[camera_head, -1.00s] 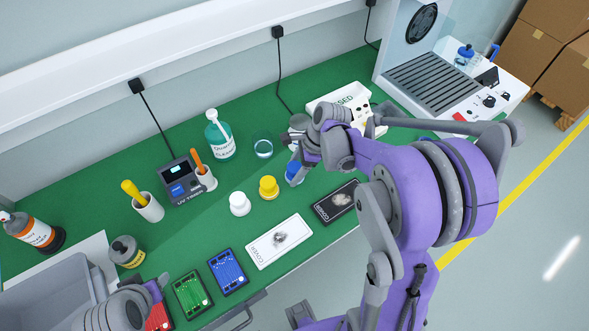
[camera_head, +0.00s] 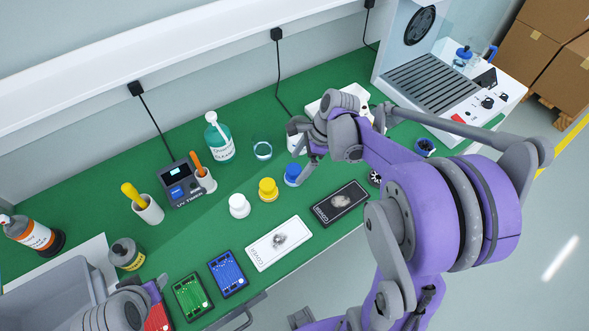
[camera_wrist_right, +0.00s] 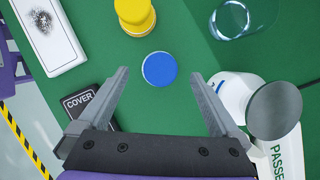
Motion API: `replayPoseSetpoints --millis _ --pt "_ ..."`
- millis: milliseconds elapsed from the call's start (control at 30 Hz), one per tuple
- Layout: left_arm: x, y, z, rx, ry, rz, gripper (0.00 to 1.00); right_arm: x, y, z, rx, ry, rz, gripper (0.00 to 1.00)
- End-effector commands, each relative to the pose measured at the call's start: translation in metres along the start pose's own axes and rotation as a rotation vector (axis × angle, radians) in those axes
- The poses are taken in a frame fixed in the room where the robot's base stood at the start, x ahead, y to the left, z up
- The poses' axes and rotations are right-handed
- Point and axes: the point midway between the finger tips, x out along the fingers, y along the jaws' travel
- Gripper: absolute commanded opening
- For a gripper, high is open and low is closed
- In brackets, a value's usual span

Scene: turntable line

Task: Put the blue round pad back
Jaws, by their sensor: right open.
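The blue round pad (camera_head: 293,174) stands on the green bench top at the right end of a row, beside the yellow pad (camera_head: 268,188) and the white pad (camera_head: 239,205). It also shows in the right wrist view (camera_wrist_right: 159,69) as a blue disc from above, between the fingertips in the picture. My right gripper (camera_head: 309,155) is open and empty, above the blue pad and apart from it. Its two spread fingers show in the wrist view (camera_wrist_right: 158,76). My left arm shows at the lower left of the head view, but its fingers are not visible.
A white cover card (camera_head: 279,243) and a black cover card (camera_head: 340,203) lie in front of the pads. A glass (camera_head: 262,150) and a teal bottle (camera_head: 219,138) stand behind.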

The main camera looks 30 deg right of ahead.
Motion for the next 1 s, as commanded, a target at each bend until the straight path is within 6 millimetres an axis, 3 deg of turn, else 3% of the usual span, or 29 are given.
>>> replayPoseSetpoints --millis 100,300,467,567,667,800,1000 --pt "-0.003 0.000 -0.003 0.000 0.003 0.000 0.50 -0.029 0.000 0.000 0.002 0.000 -0.002 0.99" --pt "-0.004 0.000 -0.005 0.000 0.005 0.000 0.50 -0.063 0.000 0.000 0.001 0.000 -0.001 0.99" --pt "-0.005 0.000 -0.006 0.000 0.006 0.000 0.50 -0.075 0.002 0.001 -0.011 0.002 -0.002 0.99" --pt "-0.005 0.000 -0.006 0.000 0.006 0.000 0.50 -0.075 0.013 0.009 -0.115 0.026 -0.016 0.99" --pt "-0.005 0.000 -0.006 0.000 0.006 0.000 0.50 -0.069 0.037 0.022 -0.364 0.087 -0.045 0.99" --pt "-0.005 0.000 -0.006 0.000 0.006 0.000 0.50 -0.057 0.082 0.037 -0.881 0.220 -0.090 0.99" --pt "-0.005 0.000 -0.006 0.000 0.006 0.000 0.50 -0.040 0.133 0.041 -1.581 0.427 -0.115 0.99"
